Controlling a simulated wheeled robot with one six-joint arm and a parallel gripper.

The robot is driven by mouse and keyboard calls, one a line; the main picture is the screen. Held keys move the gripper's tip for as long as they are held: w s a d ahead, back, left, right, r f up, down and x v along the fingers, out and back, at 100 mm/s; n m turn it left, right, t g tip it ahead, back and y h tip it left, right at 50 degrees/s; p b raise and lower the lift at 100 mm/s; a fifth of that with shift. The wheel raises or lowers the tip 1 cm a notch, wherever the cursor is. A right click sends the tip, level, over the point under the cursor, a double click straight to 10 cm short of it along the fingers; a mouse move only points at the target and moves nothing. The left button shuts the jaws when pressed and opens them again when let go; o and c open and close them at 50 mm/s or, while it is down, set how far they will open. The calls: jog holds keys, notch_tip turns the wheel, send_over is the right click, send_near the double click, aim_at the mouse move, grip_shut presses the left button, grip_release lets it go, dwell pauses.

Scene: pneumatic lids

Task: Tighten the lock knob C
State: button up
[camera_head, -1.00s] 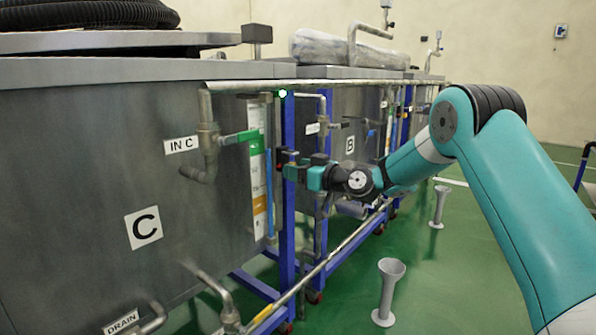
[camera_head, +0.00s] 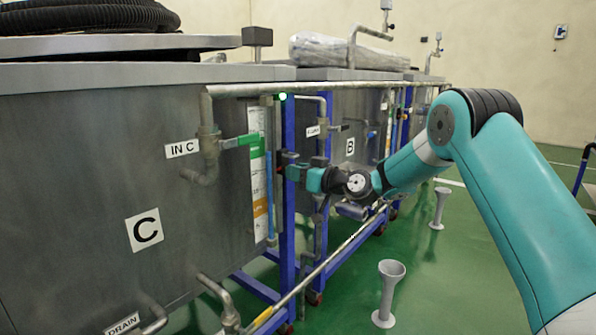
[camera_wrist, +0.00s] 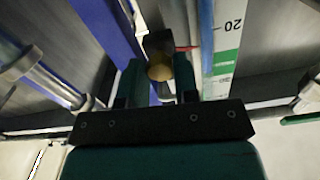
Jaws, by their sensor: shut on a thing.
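The lock knob C (camera_wrist: 159,68) shows in the wrist view as a small round brass-coloured end below a dark block. My gripper (camera_wrist: 160,75) has one teal finger on each side of it and is shut on it. In the head view my gripper (camera_head: 288,168) is at the blue upright post beside tank C (camera_head: 100,190); it hides the knob there. The tank carries a "C" label (camera_head: 144,229).
A pipe with a green-handled valve (camera_head: 238,141) is left of my gripper, beside a level scale strip (camera_head: 258,175). A grey funnel stand (camera_head: 388,295) is on the open green floor.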

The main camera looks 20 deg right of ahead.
jog(key=m+p, duration=1.5)
jog(key=m, duration=0.6)
jog(key=shift+r, duration=0.15)
jog(key=shift+m, duration=0.3)
